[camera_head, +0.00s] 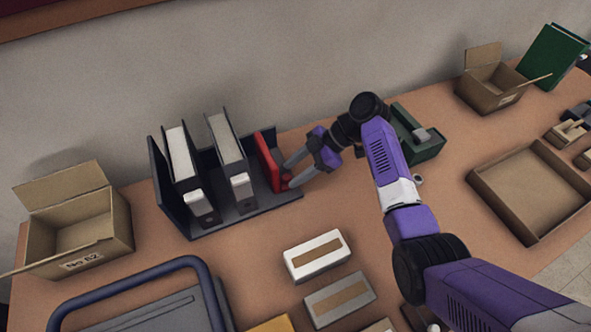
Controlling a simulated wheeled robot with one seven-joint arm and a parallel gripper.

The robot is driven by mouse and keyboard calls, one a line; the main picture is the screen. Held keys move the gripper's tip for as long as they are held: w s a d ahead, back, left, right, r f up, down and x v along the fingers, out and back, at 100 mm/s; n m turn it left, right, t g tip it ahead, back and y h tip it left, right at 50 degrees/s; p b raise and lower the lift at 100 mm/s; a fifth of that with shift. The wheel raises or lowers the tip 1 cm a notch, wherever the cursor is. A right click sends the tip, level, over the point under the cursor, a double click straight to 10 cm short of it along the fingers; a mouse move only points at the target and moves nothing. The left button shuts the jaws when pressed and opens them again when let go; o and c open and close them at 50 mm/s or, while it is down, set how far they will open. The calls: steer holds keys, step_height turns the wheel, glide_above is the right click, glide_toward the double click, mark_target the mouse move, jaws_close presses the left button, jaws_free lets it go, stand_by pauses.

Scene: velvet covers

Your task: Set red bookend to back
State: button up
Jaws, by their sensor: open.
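The red bookend (267,160) stands upright on the dark base of a book rack (265,204), at its right end. Dark binders with white page blocks (228,140) stand in the rack to its left. My gripper (287,173) comes in from the right, close to the bookend's right side. Its fingers are open, with the tips at the bookend. I cannot tell whether they touch it. The far lower part of the bookend is partly hidden.
An open cardboard box (80,236) stands left of the rack, another (492,82) at the back right. A green case (418,140) sits behind my arm. White-and-tan boxes (316,255) lie in front. A shallow tray (535,190) is at right. A wall runs behind the table.

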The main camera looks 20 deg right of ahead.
steer(key=shift+r, duration=0.1)
steer(key=b+v, duration=0.1)
steer(key=v, duration=0.6)
steer(key=shift+d+r, duration=0.2)
steer(key=shift+d, duration=0.1)
